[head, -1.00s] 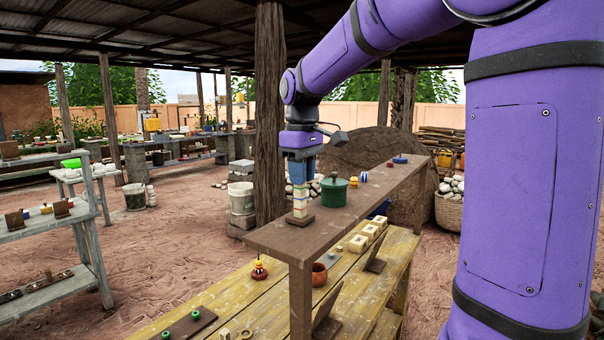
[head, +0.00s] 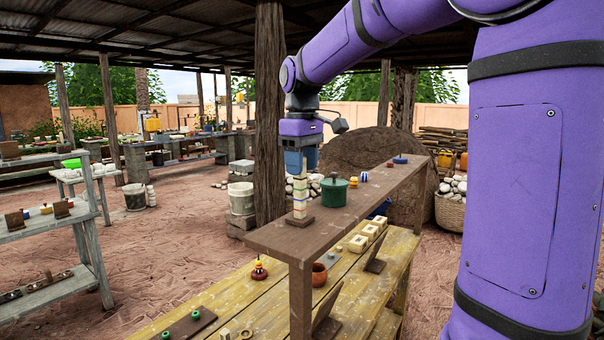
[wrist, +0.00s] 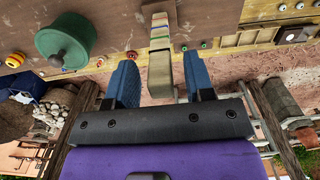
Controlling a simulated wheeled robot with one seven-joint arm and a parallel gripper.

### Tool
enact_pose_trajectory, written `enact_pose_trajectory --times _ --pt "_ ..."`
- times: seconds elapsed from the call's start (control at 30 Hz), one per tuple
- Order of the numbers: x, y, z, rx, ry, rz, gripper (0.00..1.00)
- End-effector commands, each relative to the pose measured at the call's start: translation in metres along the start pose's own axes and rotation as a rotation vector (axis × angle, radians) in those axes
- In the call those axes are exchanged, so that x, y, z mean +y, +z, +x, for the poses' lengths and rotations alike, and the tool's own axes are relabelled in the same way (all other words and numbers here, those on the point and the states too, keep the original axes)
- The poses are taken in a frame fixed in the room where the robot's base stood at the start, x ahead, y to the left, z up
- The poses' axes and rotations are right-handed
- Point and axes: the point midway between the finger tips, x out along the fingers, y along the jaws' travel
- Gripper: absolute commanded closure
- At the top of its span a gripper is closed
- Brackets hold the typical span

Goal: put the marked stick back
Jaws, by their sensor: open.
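The marked stick (head: 299,193) is pale with coloured bands. It stands upright on a small brown base (head: 300,220) on the raised brown shelf. My gripper (head: 300,160) is above it, pointing down, with the jaws around or just over the stick's top. In the wrist view my gripper (wrist: 160,85) shows two blue fingers spread apart. The stick (wrist: 160,70) lies between them in that view, with a gap on each side, so neither finger appears to touch it.
A green lidded pot (head: 334,190) stands just right of the stick on the shelf (head: 380,190). Small coloured items sit farther along it. Below, a yellowish wooden bench (head: 262,318) carries a terracotta pot (head: 319,274) and pale blocks (head: 358,244). Air above the shelf is free.

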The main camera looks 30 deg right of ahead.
Motion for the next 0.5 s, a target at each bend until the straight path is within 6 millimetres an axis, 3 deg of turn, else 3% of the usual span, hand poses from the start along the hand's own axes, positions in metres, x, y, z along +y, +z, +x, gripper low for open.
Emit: enact_pose_trajectory --times 0.3,0.5 --pt "0.000 -0.001 -0.064 0.003 0.002 0.000 0.52" --pt "0.000 0.000 -0.089 0.002 0.001 0.000 0.52"
